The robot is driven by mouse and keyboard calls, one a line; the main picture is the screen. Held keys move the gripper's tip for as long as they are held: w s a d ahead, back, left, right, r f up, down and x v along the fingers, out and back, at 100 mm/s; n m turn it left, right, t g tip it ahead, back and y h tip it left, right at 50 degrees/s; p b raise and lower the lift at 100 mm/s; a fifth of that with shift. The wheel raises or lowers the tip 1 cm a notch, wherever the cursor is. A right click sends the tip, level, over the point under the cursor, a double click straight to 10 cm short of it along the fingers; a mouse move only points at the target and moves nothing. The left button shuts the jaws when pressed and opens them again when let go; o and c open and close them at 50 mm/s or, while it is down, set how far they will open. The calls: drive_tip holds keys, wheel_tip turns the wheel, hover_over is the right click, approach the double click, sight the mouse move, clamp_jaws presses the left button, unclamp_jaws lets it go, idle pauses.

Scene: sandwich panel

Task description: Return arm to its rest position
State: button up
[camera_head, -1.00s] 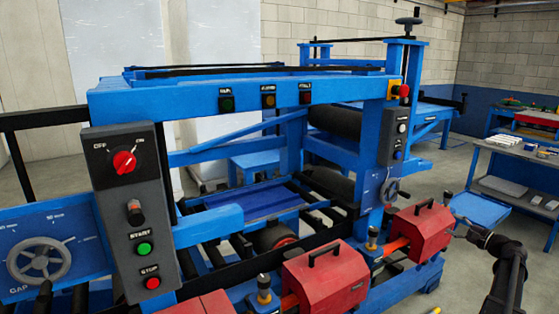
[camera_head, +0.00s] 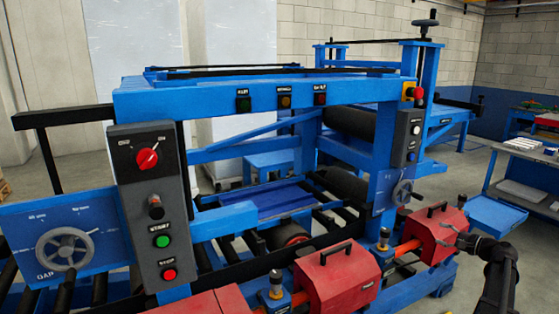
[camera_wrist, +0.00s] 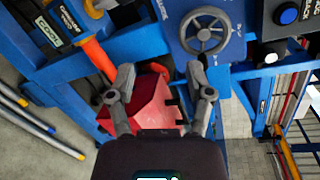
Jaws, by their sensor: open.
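My gripper (camera_wrist: 160,92) is open in the wrist view, its two grey fingers spread apart with nothing held between them. Past the fingers, a red box (camera_wrist: 152,105) with a dark handle is partly covered by them. A grey handwheel (camera_wrist: 204,34) on a blue panel is beyond the right finger. In the head view my dark arm is at the lower right, beside a red box (camera_head: 437,236) on the blue machine; the fingers cannot be made out clearly there.
The blue machine frame (camera_head: 265,97) fills the middle. A control panel (camera_head: 152,215) with a red knob and buttons stands at the left. Another red box (camera_head: 336,277) lies along the front. A workbench (camera_head: 514,178) stands at the right. Floor (camera_wrist: 40,135) shows in the wrist view.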

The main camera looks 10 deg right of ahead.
sight(321, 293)
drive_tip(key=a+f+n+g, duration=0.2)
drive_tip(key=a+g, duration=0.1)
drive_tip(key=a, duration=0.7)
drive_tip(key=a+f+n+g+p, duration=0.1)
drive_tip(key=a+f+n+g, duration=0.2)
drive_tip(key=a, duration=0.7)
drive_tip(key=a+f+n+g+p, duration=0.1)
drive_tip(key=a+f+n+g, duration=0.1)
drive_tip(key=a, duration=0.9)
drive_tip(key=shift+w+a+f+n+g, duration=0.1)
drive_tip(key=shift+w+f+n+g, duration=0.15)
drive_tip(key=shift+n+g, duration=0.3)
drive_tip(key=s+a+n+g, duration=0.1)
drive_tip(key=a, duration=0.2)
drive_tip(key=s+a+f+n+g+h+p, duration=0.1)
drive_tip(key=s+a, duration=0.1)
drive_tip(key=a, duration=0.2)
drive_tip(key=s+a+f+n+g+h, duration=0.1)
drive_tip(key=s+a+n, duration=0.1)
drive_tip(key=a, duration=0.2)
drive_tip(key=shift+f+p, duration=0.1)
drive_tip(key=shift+p, duration=0.3)
drive_tip(key=s+a+n+g+h+p, duration=0.1)
drive_tip(key=s+a+n+g+h, duration=0.1)
drive_tip(key=s+a+n+h, duration=0.3)
drive_tip(key=shift+s+a+f+g+p, duration=0.2)
drive_tip(key=shift+s+a+g+p, duration=0.2)
drive_tip(key=shift+s+a, duration=2)
drive_tip(key=shift+s+d, duration=0.2)
drive_tip(key=shift+s, duration=0.05)
